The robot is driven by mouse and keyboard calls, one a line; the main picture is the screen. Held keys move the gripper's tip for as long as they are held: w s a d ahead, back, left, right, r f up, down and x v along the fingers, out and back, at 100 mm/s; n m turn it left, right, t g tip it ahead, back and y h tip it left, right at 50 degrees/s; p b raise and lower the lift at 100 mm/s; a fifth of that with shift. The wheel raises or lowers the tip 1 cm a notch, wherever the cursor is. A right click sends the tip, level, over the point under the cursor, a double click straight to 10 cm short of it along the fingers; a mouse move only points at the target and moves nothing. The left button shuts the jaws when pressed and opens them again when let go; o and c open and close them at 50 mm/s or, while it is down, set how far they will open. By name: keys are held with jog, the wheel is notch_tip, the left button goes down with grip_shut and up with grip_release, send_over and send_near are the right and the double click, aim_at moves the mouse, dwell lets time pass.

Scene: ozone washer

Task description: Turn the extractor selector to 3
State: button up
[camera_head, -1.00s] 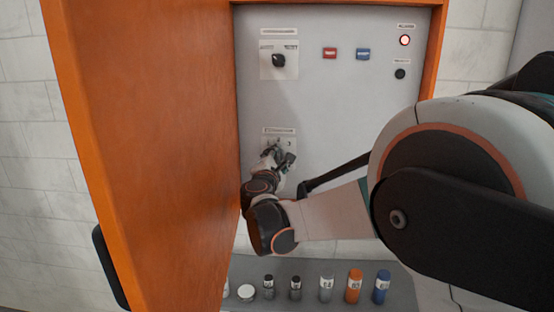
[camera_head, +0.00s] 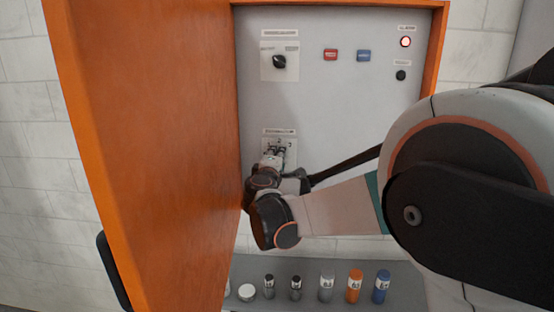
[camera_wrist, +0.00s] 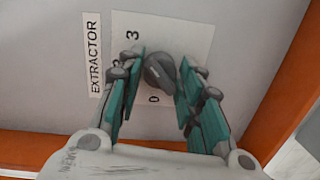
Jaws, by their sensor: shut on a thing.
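The extractor selector (camera_wrist: 160,70) is a dark grey rotary knob on a pale plate, low on the grey panel. In the wrist view the plate shows a 3 (camera_wrist: 132,34), a 0 (camera_wrist: 153,99) and a vertical EXTRACTOR label (camera_wrist: 95,53). My gripper (camera_wrist: 161,64) is shut on the knob, with one teal-padded finger on each side of it. In the head view my gripper (camera_head: 273,156) is at the lower plate (camera_head: 291,146) and hides the knob. Which mark the knob points to I cannot tell.
An open orange door (camera_head: 150,150) stands close at the left of my gripper. Above are another black selector (camera_head: 279,62), red (camera_head: 330,55) and blue (camera_head: 363,56) buttons, a lit red lamp (camera_head: 405,42) and a black button (camera_head: 400,75). Several bottles stand on a grey shelf (camera_head: 340,298) below.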

jog(key=shift+d+m, duration=0.1)
jog(key=shift+m, duration=0.5)
jog(key=shift+r, duration=0.1)
jog(key=o, duration=1)
jog(key=shift+c, duration=0.2)
jog(key=s, duration=0.7)
jog(key=shift+s+a+r, duration=0.2)
jog(key=shift+a+r, duration=0.05)
jog(key=shift+a, duration=0.15)
